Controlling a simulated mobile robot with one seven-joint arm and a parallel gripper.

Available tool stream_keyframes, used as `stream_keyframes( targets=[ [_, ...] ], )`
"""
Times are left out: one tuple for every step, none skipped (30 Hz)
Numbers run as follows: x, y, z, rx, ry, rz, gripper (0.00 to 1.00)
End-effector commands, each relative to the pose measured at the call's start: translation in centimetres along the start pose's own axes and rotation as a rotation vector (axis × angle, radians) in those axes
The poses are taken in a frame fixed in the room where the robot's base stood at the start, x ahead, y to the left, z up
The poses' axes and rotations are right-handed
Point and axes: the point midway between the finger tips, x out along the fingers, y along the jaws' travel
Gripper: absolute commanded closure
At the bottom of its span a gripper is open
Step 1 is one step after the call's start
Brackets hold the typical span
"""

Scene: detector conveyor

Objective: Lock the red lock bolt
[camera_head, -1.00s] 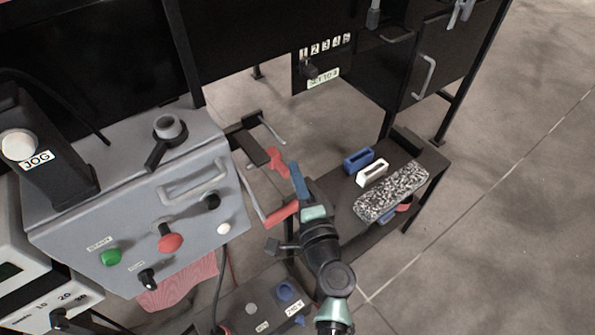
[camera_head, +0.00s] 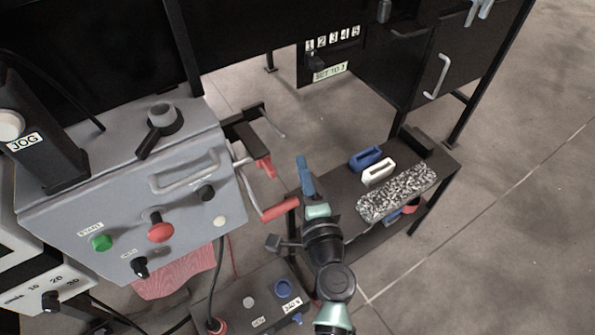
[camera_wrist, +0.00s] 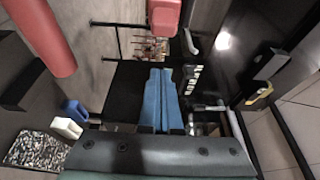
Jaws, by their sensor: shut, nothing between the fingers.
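A small red piece (camera_head: 265,168), which looks like the red lock bolt, sits at the black bracket on the right side of the grey control box; I cannot tell its lock state. In the wrist view a red block (camera_wrist: 163,17), likely the same piece, shows at the top, beyond my fingertips. A red cylindrical grip (camera_head: 282,209) on a bent metal rod is below it; it looms large at the wrist view's upper left (camera_wrist: 42,36). My gripper (camera_head: 303,163), with blue fingers, is shut and empty, right of the red piece and apart from it. The fingers also show in the wrist view (camera_wrist: 163,73).
The grey control box (camera_head: 120,210) with knobs and a red button (camera_head: 160,231) stands left. A low black shelf (camera_head: 437,160) on the right holds a blue block (camera_head: 365,157), a white block (camera_head: 379,170) and a speckled slab (camera_head: 398,192). Open floor lies farther right.

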Motion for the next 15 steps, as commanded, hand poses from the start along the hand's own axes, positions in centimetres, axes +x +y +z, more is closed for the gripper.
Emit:
stream_keyframes(
  targets=[
    [-1.6,0.4,0.1,0.002,0.001,0.008,1.0],
    [-2.2,0.4,0.1,0.001,0.002,0.009,1.0],
    [-3.1,0.5,0.0,0.002,0.002,0.008,1.0],
    [-3.7,0.5,0.0,0.001,0.002,0.008,1.0],
    [-4.3,0.4,0.0,0.001,0.003,0.007,1.0],
    [-5.1,0.5,-0.1,0.001,0.004,0.008,1.0],
    [-5.6,0.5,-0.1,0.001,0.005,0.007,1.0],
    [-6.2,0.4,-0.1,0.001,0.005,0.007,1.0],
    [-6.8,0.4,-0.1,0.001,0.004,0.007,1.0],
    [-7.2,0.4,-0.1,0.001,0.004,0.007,1.0],
    [-7.5,0.4,-0.1,0.001,0.004,0.007,1.0],
    [-8.0,0.4,-0.1,0.001,0.005,0.007,1.0],
    [-8.3,0.3,-0.1,0.001,0.005,0.006,1.0],
    [-8.5,0.3,-0.1,0.001,0.005,0.006,1.0],
    [-8.8,0.3,-0.1,0.001,0.004,0.006,1.0]
  ],
)
